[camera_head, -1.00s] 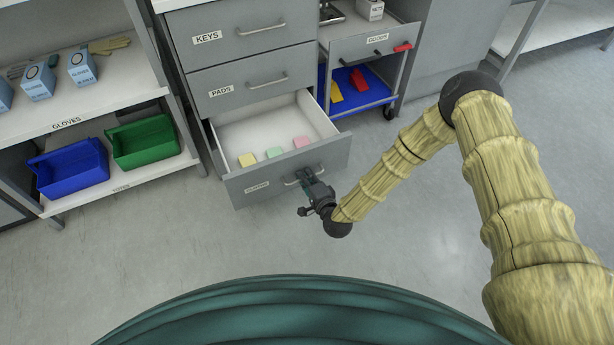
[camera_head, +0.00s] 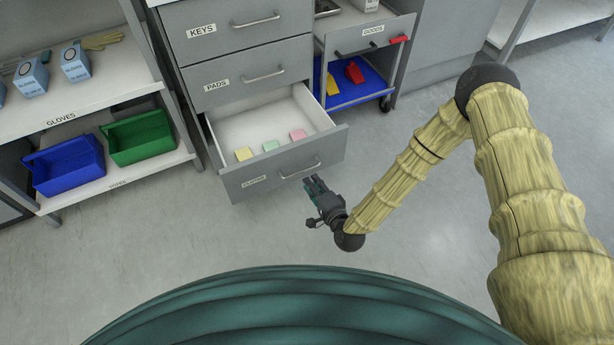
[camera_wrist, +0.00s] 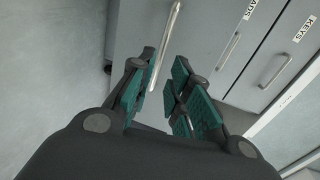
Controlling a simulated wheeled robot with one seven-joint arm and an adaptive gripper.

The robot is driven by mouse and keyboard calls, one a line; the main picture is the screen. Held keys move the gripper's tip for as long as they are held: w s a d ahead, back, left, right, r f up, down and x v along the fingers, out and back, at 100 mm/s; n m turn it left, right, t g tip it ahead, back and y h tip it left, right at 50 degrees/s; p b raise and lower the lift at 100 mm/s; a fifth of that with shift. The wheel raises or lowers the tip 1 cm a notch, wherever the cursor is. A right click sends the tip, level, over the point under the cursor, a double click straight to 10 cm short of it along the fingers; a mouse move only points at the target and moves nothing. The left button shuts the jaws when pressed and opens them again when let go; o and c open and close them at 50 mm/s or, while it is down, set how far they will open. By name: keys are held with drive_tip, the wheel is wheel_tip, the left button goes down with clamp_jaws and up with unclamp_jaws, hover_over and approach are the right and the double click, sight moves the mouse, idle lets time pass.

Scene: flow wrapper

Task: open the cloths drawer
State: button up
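The cloths drawer (camera_head: 250,182) is the lowest drawer of the grey cabinet and is pulled well out. Its label reads CLOTHS. Yellow, green and pink cloths (camera_head: 270,146) lie inside, near its front panel. Its bar handle (camera_head: 301,170) is on the front panel and is free in the head view. My gripper (camera_head: 313,184) is just in front of the handle, apart from it. In the wrist view my gripper (camera_wrist: 165,90) has its teal-padded fingers spread with nothing held, and the drawer handle (camera_wrist: 166,45) shows just beyond the fingertips.
The closed PADS drawer (camera_head: 230,84) and KEYS drawer (camera_head: 232,32) are above. A cart (camera_head: 372,108) with a GOODS drawer stands at right. A shelf (camera_head: 90,184) with blue and green bins is at left. The floor (camera_head: 210,235) in front is clear.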

drive_tip(key=shift+v, duration=2.05)
drive_tip(key=s+d+f+n+g+h, duration=0.2)
drive_tip(key=s+d+f+n+g, duration=0.4)
drive_tip(key=s, duration=0.5)
drive_tip(key=s+d+f+n+g+h, duration=0.1)
drive_tip(key=s+d+n+g+h, duration=0.25)
drive_tip(key=s+d, duration=0.6)
drive_tip(key=s+d+r+n+g+h, duration=0.2)
drive_tip(key=s+d+r+g, duration=0.2)
drive_tip(key=s+d, duration=0.5)
wheel_tip(320, 180, up, 27)
drive_tip(key=s+a+p, duration=0.1)
drive_tip(key=a+p, duration=0.1)
drive_tip(key=p, duration=2.6)
drive_tip(key=shift+s+a+r, duration=0.15)
drive_tip(key=shift+s+a, duration=0.1)
